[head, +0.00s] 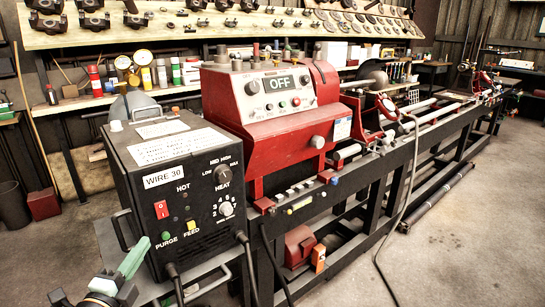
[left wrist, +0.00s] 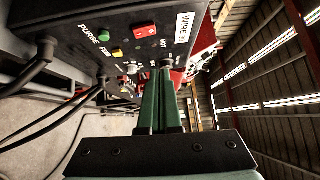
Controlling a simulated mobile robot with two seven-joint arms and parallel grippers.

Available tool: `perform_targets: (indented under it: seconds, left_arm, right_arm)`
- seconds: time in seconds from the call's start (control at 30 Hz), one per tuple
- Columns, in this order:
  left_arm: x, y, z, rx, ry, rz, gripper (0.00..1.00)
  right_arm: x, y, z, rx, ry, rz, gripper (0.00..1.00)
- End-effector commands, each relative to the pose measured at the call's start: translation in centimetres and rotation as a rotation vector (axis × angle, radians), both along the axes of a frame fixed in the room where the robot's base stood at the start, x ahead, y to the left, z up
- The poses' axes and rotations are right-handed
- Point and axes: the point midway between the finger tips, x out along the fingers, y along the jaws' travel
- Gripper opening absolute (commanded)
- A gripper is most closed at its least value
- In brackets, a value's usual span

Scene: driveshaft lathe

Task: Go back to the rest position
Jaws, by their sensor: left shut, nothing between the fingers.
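My left gripper (head: 144,243) shows at the lower left of the head view, in front of the black welder box (head: 185,250). Its green fingers are together and empty. In the left wrist view the closed fingers (left wrist: 161,75) point toward the box's front panel (left wrist: 125,22). I cannot tell whether the tips touch the panel. The panel carries a red power switch (head: 161,209), a green purge button (head: 165,236), a yellow feed button (head: 190,225) and a heat knob (head: 223,172). My right gripper is not in view.
The red lathe headstock (head: 285,110), with a display reading OFF, stands behind the box. Its long bed (head: 430,125) runs back to the right. Cables (head: 405,195) hang in front. A shelf of bottles and parts (head: 150,80) lines the back. The concrete floor (head: 470,230) at the right is clear.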

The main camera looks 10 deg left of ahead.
Motion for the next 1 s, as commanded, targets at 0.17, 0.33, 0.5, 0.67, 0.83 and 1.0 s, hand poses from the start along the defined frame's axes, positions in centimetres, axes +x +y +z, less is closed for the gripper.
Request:
perform_targets:
  seconds: [0.17,0.33,0.5,0.67,0.83,1.0]
  left_arm:
    - [-1.8,-1.6,-5.5,-0.315,0.174,0.018,0.0]
    - [-7.4,-7.1,-14.2,-0.855,0.439,0.112,0.0]
    - [-13.6,-13.9,-19.1,-1.284,0.621,0.243,0.0]
    - [-16.8,-17.7,-20.9,-1.488,0.703,0.326,0.0]
    - [-17.5,-18.5,-21.4,-1.534,0.719,0.346,0.0]
    - [-17.4,-18.4,-21.4,-1.53,0.717,0.344,0.0]
  right_arm:
    - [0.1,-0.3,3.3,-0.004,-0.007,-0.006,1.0]
    - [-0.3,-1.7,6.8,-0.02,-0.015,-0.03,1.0]
    - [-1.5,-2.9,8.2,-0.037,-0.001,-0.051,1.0]
    - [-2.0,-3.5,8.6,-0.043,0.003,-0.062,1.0]
    - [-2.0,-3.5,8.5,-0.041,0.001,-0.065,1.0]
    - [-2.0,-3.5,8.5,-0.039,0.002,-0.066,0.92]
